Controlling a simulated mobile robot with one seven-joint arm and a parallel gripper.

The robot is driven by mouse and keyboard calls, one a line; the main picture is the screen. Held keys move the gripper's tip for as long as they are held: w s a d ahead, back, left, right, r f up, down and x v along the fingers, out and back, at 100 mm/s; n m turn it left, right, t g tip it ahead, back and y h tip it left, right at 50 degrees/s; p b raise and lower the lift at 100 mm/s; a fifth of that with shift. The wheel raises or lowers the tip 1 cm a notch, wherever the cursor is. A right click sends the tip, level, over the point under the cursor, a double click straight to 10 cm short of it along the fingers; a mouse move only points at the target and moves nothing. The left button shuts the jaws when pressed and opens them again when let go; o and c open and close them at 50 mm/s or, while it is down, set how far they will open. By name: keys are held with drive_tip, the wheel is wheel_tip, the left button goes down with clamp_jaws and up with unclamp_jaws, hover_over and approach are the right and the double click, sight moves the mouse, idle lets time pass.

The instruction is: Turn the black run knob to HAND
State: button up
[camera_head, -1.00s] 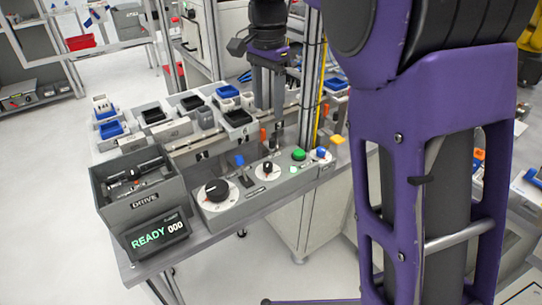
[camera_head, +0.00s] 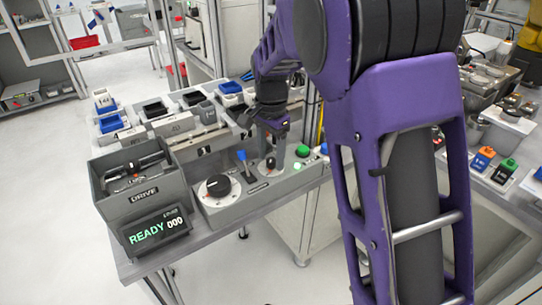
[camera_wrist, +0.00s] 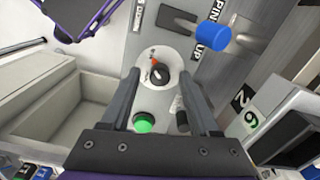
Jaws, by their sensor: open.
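The small black run knob (camera_wrist: 160,74) sits on a round white dial (camera_wrist: 173,60) on the grey panel. Its orange-marked end points to the upper part of the dial in the wrist view; the lettering there is too small to read. In the head view the knob (camera_head: 270,163) is partly covered by my gripper (camera_head: 268,150). My gripper (camera_wrist: 159,82) is open above the panel, one finger on either side of the knob in the wrist view. I cannot tell whether the fingertips reach down to the knob's height, and no contact shows.
A blue-tipped lever (camera_wrist: 212,37) labelled SPIN UP and a green button (camera_wrist: 143,123) are close to the knob. A larger black knob (camera_head: 218,185) stands to the left in the head view, near the DRIVE bin (camera_head: 140,205) and a READY 000 display (camera_head: 157,230).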

drive_tip(key=shift+c, duration=0.2)
clamp_jaws()
drive_tip(key=shift+n, duration=0.4)
drive_tip(key=n+p, duration=0.2)
drive_tip(key=n, duration=0.1)
drive_tip(key=shift+n, duration=0.4)
drive_tip(key=n+p, duration=0.1)
drive_tip(key=n, duration=0.3)
drive_tip(key=n+p, duration=0.1)
drive_tip(key=n, duration=0.4)
drive_tip(key=shift+p, duration=0.35)
drive_tip(key=n+p, duration=0.1)
drive_tip(key=n, duration=0.3)
drive_tip(key=shift+n, duration=0.3)
